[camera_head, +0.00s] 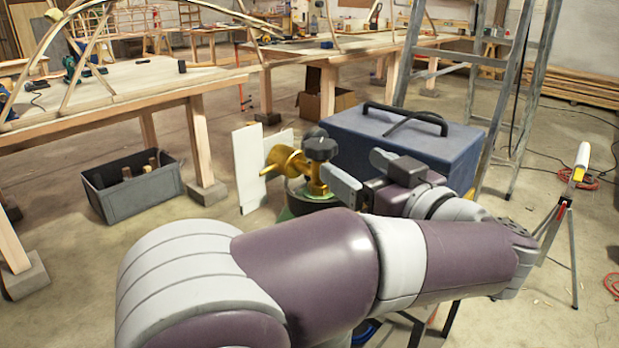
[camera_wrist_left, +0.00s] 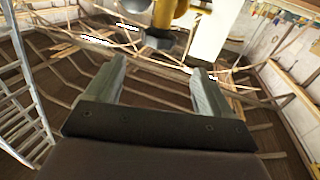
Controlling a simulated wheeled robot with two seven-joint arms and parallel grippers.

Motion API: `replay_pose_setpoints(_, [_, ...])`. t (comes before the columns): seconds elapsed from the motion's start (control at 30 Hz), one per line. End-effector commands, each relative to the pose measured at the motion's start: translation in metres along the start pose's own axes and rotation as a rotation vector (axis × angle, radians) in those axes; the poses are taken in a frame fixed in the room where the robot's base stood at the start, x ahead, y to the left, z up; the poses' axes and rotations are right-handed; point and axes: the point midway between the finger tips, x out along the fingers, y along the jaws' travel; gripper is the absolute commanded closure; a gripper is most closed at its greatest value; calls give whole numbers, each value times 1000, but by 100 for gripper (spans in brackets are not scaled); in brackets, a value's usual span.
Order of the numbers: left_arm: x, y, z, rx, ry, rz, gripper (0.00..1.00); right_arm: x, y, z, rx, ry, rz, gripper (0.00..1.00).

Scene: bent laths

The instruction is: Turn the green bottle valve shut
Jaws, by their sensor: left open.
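The brass valve (camera_head: 290,162) with its black handwheel (camera_head: 320,147) stands upright on the green bottle (camera_head: 300,207), mostly hidden by my arm in the head view. My left gripper (camera_head: 350,162) is just right of the handwheel, with its two pale fingers apart and pointing toward it. Nothing shows between the fingers. In the left wrist view the open fingers (camera_wrist_left: 160,66) point toward brass parts (camera_wrist_left: 166,12) at the top edge, beyond the tips. A dark shape lies there too; I cannot tell whether it is the handwheel. My right gripper is not in view.
A blue box (camera_head: 400,140) with a black handle stands close behind my gripper. White panels (camera_head: 248,165) stand left of the valve. A grey crate (camera_head: 132,187) sits on the floor further left. A ladder (camera_head: 480,60) and a tripod stand (camera_head: 575,190) are at right.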

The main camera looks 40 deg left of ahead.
Motion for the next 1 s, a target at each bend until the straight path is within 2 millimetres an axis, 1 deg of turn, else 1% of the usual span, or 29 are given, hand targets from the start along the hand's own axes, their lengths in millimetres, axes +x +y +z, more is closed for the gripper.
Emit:
replay_pose_setpoints(0.07, [8, -5, 2, 9, -9, -25, 18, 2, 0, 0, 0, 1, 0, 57])
replay_pose_setpoints(0.17, [31, -6, 1, 9, -8, -29, 18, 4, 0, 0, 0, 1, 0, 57])
replay_pose_setpoints(0.3, [68, -7, 2, 9, -6, -28, 18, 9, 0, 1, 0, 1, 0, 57])
replay_pose_setpoints(0.4, [89, -7, 2, 9, -6, -26, 18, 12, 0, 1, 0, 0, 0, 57])
replay_pose_setpoints(0.5, [106, -7, 2, 10, -5, -24, 18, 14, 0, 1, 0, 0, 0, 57])
replay_pose_setpoints(0.6, [116, -6, 1, 9, -6, -21, 18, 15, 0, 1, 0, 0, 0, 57])
replay_pose_setpoints(0.7, [122, -6, 0, 8, -5, -21, 18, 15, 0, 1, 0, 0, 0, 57])
replay_pose_setpoints(0.97, [124, -6, 0, 9, -5, -18, 18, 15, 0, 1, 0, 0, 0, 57])
replay_pose_setpoints(1.0, [124, -6, 0, 9, -5, -18, 24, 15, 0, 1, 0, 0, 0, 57])
